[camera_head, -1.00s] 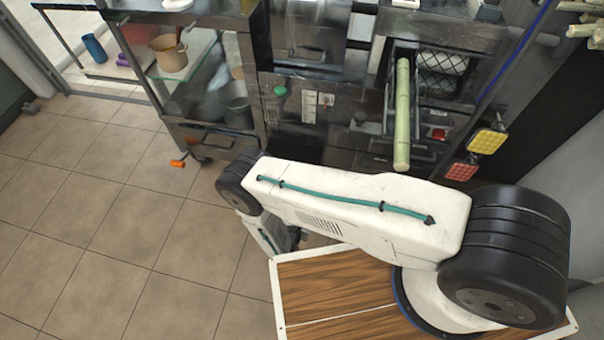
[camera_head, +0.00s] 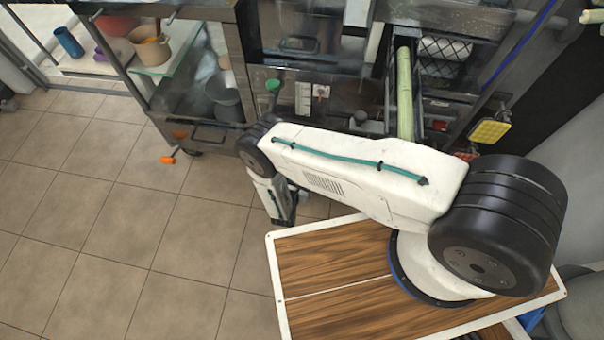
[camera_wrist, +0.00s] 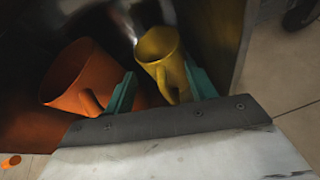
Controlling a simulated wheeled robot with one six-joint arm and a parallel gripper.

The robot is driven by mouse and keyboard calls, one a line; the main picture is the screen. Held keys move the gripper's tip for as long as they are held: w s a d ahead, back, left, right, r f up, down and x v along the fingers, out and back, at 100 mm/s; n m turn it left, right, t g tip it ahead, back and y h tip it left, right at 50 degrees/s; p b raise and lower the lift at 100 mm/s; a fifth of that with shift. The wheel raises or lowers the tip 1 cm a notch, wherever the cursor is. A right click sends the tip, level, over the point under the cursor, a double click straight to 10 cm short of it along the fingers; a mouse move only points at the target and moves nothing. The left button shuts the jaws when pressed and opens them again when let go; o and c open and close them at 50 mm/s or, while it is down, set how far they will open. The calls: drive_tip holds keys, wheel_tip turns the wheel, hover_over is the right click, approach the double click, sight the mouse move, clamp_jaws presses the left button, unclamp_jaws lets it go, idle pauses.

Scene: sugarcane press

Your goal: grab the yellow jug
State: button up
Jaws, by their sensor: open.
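The yellow jug (camera_wrist: 160,48) shows in the wrist view, upper middle, its open mouth toward the top and its handle side toward me. My gripper (camera_wrist: 161,90) is open, one green finger on each side of the yellow jug's handle in the picture. I cannot tell whether the fingers touch it. An orange jug (camera_wrist: 72,82) stands left of the left finger, with its handle close to that finger. In the head view the yellow jug is not visible, and my fingers are hidden below my arm.
Dark metal walls enclose the jugs in the wrist view. In the head view, the press holds a green cane stalk (camera_head: 404,95). A glass-shelved cart (camera_head: 190,75) with a beige pot (camera_head: 150,50) stands left. Tiled floor (camera_head: 100,220) is clear.

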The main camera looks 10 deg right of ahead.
drive_tip(key=shift+w+d+f, duration=0.1)
drive_tip(key=shift+w+d, duration=0.05)
drive_tip(key=shift+w, duration=0.1)
clamp_jaws()
